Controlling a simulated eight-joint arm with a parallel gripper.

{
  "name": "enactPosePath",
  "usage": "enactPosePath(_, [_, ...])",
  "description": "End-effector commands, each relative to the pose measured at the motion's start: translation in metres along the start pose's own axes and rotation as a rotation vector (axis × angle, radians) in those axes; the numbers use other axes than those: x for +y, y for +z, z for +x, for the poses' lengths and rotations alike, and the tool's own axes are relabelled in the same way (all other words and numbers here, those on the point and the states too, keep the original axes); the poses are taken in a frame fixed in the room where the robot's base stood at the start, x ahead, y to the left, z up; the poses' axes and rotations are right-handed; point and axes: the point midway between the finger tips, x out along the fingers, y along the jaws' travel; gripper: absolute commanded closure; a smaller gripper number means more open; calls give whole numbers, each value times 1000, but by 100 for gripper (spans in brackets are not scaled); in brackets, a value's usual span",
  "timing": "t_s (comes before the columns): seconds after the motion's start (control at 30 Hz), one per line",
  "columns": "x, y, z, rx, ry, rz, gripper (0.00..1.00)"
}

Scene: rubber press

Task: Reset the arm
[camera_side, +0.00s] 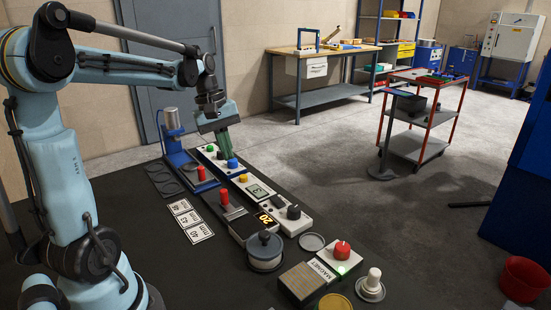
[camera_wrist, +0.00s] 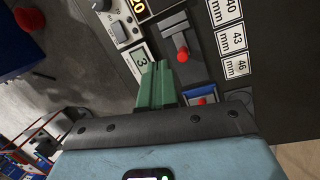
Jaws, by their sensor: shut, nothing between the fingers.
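My gripper (camera_side: 227,155) has green fingers that are shut and empty. In the side view it points down over the button panel (camera_side: 208,157), close above or at the blue button (camera_side: 232,163); I cannot tell whether it touches it. A yellow button (camera_side: 243,178) and a green button (camera_side: 210,148) sit on the same panel. In the wrist view the shut fingers (camera_wrist: 158,68) reach toward a small display reading 3 (camera_wrist: 143,59) and hide part of the panel. My arm stretches out from the left.
A red-handled lever (camera_side: 224,197), a display reading 20 (camera_side: 264,218), a grey lidded pot (camera_side: 265,249), a red knob on the MAGNET box (camera_side: 342,250) and number cards (camera_side: 186,212) crowd the dark table. A blue press stand (camera_side: 178,158) is left of my gripper.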

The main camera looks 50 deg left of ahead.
Motion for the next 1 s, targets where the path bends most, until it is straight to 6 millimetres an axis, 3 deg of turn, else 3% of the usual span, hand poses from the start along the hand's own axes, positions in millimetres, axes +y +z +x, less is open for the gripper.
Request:
enactPosePath(0.03, [5, 20, 2, 36, 9, 104, 100])
enactPosePath(0.2, [14, 70, 12, 165, 47, 439, 100])
enactPosePath(0.5, [10, 144, 36, 392, 121, 1021, 100])
enactPosePath(0.73, [5, 172, 50, 508, 163, 1285, 100])
enactPosePath(1.0, [4, 176, 52, 531, 171, 1332, 100])
